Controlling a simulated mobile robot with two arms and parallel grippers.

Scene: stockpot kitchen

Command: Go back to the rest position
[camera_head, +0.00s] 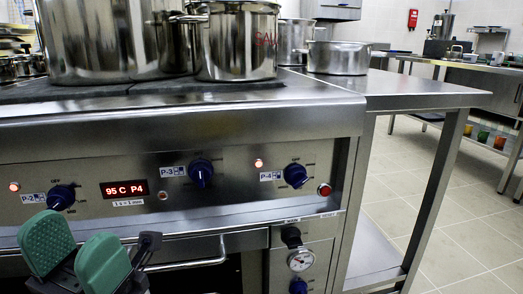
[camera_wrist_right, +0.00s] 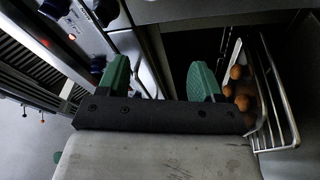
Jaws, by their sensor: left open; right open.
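My left gripper (camera_head: 74,256) is at the bottom left of the head view, in front of the stove's control panel (camera_head: 235,190). Its two green fingers are apart and nothing shows between them. My right gripper (camera_wrist_right: 160,80) shows in the right wrist view with its green fingers wide apart and empty. Behind it is a dark opening, with a wire rack (camera_wrist_right: 277,95) and several brown round things (camera_wrist_right: 241,88) at the right. The right gripper does not show in the head view.
Blue knobs (camera_head: 201,172) project from the panel below. A steel side table (camera_head: 425,92) adjoins at right. The tiled floor (camera_head: 455,215) beyond is clear.

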